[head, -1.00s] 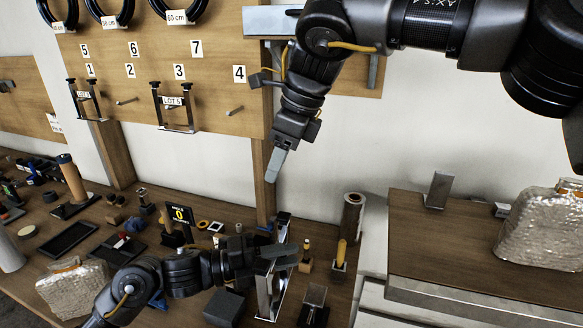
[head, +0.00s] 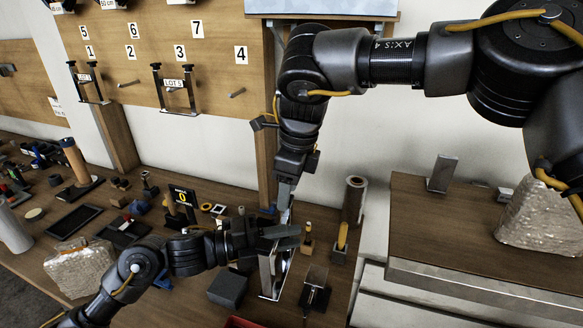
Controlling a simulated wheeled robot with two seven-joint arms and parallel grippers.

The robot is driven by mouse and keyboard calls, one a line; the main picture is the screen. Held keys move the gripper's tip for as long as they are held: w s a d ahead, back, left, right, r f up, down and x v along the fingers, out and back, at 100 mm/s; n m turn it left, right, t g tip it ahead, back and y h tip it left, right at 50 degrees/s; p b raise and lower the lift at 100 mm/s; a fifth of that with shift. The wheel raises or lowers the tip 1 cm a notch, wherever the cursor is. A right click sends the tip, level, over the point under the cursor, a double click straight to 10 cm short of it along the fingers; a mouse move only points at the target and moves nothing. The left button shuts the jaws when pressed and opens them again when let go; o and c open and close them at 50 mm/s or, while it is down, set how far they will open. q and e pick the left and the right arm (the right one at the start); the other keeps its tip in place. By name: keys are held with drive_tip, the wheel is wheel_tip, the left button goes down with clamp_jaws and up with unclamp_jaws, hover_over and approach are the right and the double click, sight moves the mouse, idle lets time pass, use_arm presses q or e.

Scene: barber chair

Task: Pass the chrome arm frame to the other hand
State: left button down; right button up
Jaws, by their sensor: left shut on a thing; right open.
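The chrome arm frame (head: 267,274) stands up from the workbench area, a shiny narrow frame. My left gripper (head: 285,238) reaches in from the left and is shut on the frame near its upper part. Its fingers cover part of the frame. My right gripper (head: 284,200) hangs down from above, pointing at the top of the frame just above my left gripper. It is open, and its fingers overlap the frame's top in the view. I cannot tell whether they touch it.
Two similar frames hang on the pegboard (head: 215,85), one labelled LOT 5 (head: 175,84). The bench holds a dark block (head: 228,289), wooden-handled tools (head: 342,238) and a brown cylinder (head: 354,200). A raised wooden surface (head: 450,240) with a foil-wrapped pack (head: 540,222) lies right.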

use_arm(q)
drive_tip(key=shift+r, duration=0.1)
use_arm(e)
drive_tip(key=shift+a+f, duration=0.15)
drive_tip(key=shift+f, duration=0.6)
drive_tip(key=shift+a+f, duration=0.1)
drive_tip(key=shift+f, duration=0.6)
clamp_jaws()
use_arm(q)
drive_tip(key=c, duration=1.1)
unclamp_jaws()
use_arm(e)
drive_tip(key=shift+r, duration=0.1)
